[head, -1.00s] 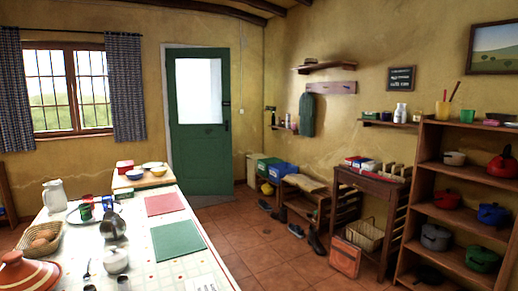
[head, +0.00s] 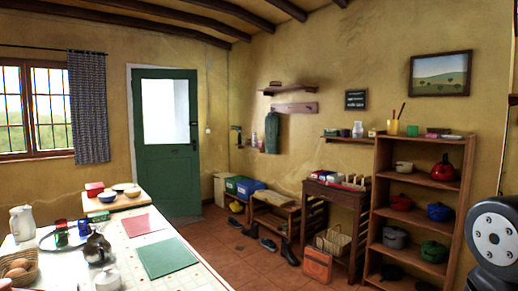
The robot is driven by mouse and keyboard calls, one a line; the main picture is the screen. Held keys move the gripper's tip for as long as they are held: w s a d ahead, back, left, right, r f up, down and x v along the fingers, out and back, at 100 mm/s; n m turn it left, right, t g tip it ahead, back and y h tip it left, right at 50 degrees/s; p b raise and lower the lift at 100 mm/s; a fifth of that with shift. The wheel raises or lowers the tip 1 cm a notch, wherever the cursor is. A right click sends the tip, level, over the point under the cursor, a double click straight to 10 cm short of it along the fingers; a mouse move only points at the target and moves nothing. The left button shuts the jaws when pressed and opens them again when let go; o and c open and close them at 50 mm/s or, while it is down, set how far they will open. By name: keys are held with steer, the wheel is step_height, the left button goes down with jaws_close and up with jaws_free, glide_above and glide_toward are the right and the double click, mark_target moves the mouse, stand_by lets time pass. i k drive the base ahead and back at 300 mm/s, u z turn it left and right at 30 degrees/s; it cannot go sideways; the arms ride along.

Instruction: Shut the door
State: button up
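The green door (head: 165,170) stands at the back of the room in the head view, left of the middle. It has a pale window pane in its upper half and a dark handle (head: 194,144) on its right side. White frame trim shows along its left edge but not along its right. The door appears partly open, with its handle side swung into the room; the exact angle is hard to tell. Its lower left is hidden behind the counter. My gripper is out of view; only a grey joint of my arm shows at the right edge.
A tiled counter (head: 205,276) with dishes fills the lower left. Bins (head: 244,187), shoes, a small wooden table (head: 338,194) and a shelf unit (head: 372,235) line the right wall.

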mark_target(169, 174)
steer(key=z, duration=0.25)
steer(key=i, duration=4.5)
steer(key=u, duration=2)
steer(key=i, duration=1.5)
steer(key=z, duration=0.7)
